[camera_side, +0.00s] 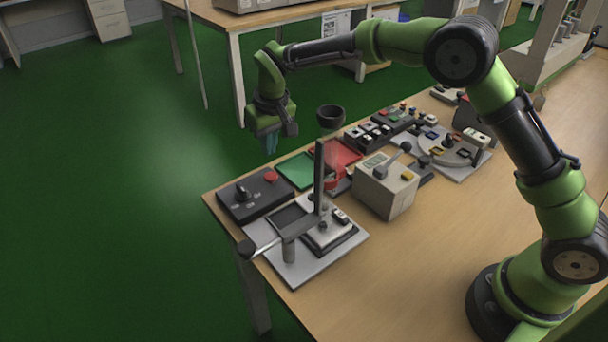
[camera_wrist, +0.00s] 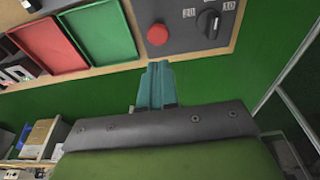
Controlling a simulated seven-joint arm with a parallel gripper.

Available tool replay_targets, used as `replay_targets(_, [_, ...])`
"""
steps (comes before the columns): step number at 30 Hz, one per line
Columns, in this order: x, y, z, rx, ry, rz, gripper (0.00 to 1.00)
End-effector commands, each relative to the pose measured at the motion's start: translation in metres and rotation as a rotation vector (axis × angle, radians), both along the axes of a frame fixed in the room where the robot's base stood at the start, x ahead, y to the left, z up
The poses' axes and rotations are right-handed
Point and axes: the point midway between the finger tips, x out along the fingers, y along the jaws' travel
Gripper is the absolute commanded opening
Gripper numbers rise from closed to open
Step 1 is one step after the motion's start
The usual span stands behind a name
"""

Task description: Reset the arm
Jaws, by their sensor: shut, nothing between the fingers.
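My green arm reaches over the table from the right in the side view. My gripper (camera_side: 271,143) points down near the table's far edge, above the floor side, close to the green tray and the dark knob box. Its teal fingers are together with nothing between them; the wrist view shows the shut fingers (camera_wrist: 155,84) at the middle. They are apart from everything on the table.
The table (camera_side: 450,235) bears a dark box with knob and red button (camera_side: 256,195), a green tray (camera_side: 297,171), a red tray (camera_side: 338,154), a beige lever box (camera_side: 386,187), and a stand with an upright post (camera_side: 319,180). Bare wood lies at the front right.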

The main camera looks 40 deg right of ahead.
Motion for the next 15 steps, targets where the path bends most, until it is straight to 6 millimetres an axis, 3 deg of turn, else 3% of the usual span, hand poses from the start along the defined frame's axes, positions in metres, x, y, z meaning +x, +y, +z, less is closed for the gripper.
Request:
replay_targets(2, [0.000,0.001,0.005,0.007,-0.012,-0.004,0.00])
replay_targets(5, [-0.001,0.004,0.028,0.042,-0.071,-0.025,0.00])
replay_targets(8, [-0.007,0.012,0.073,0.111,-0.184,-0.064,0.00])
replay_targets(12, [-0.033,0.012,0.134,0.200,-0.330,-0.116,0.00])
replay_targets(15, [-0.064,-0.008,0.157,0.211,-0.359,-0.142,0.00])
